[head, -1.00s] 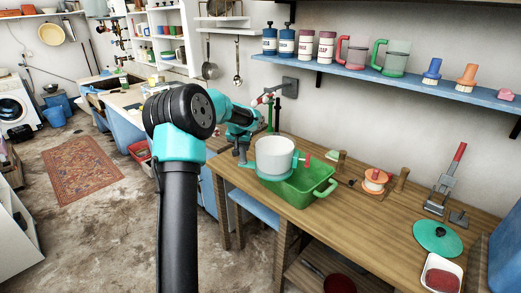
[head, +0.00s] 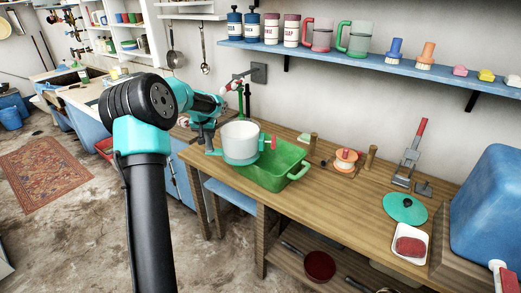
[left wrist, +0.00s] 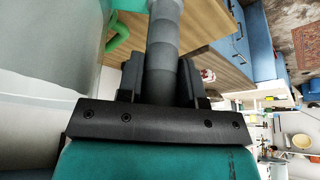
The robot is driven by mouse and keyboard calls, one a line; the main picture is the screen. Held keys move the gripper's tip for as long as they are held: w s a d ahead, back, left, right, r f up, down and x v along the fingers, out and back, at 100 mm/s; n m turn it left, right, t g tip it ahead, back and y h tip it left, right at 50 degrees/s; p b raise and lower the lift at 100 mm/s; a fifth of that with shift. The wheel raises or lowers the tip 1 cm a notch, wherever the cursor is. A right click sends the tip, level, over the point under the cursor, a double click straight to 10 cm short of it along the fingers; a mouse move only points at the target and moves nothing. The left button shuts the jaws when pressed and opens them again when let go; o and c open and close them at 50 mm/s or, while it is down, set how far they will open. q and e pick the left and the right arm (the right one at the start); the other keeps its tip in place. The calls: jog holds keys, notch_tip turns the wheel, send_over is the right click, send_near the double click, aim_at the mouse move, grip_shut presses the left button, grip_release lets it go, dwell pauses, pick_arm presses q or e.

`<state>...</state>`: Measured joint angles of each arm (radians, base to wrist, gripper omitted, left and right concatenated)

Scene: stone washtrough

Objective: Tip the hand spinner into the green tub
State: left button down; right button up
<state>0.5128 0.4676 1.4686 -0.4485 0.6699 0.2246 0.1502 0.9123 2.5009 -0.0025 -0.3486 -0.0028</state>
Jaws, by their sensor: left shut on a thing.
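The hand spinner (head: 240,136) is a white drum with a teal band around its lower part and a small red knob on its right side. It is upright in the head view, above the left end of the green tub (head: 284,179), and hides part of it. My left gripper (head: 205,136) is on the spinner's left side. In the left wrist view its jaws (left wrist: 160,78) are shut around a thick grey handle (left wrist: 163,42). The green tub stands on the wooden bench, and its inside is partly hidden. My right gripper is not in view.
A large blue container (head: 492,205) is at the right. A blue shelf (head: 370,75) hangs above.

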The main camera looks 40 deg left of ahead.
pick_arm(q)
jog(key=shift+r, duration=0.2)
jog(key=shift+w+d+r+g+y, duration=0.1)
jog(key=shift+r+g+y, duration=0.25)
jog(key=shift+r, duration=0.55)
jog(key=shift+d+r+g+y, duration=0.15)
jog(key=shift+r+y, duration=0.3)
jog(key=shift+r, duration=0.4)
jog(key=shift+a, duration=0.1)
jog(key=shift+r, duration=0.1)
jog(key=shift+w+d+r+m+g+y, duration=0.15)
jog(key=shift+r+g+y, duration=0.1)
jog(key=shift+r, duration=0.25)
jog(key=shift+w+d+r+m+g+y, duration=0.15)
jog(key=shift+r+y, duration=0.15)
jog(key=shift+r, duration=0.2)
jog(key=shift+w+d+r+m+g+y, duration=0.15)
jog(key=shift+r+g+y, duration=0.1)
jog(key=shift+r, duration=0.25)
jog(key=shift+s, duration=0.1)
jog(key=shift+r, duration=0.15)
jog(key=shift+w+d+r+g+y, duration=0.3)
jog(key=shift+d+r+y, duration=0.1)
jog(key=shift+r, duration=0.2)
jog(key=shift+w+d+r+g+y, duration=0.3)
jog(key=shift+r+y, duration=0.1)
jog(key=shift+r, duration=0.2)
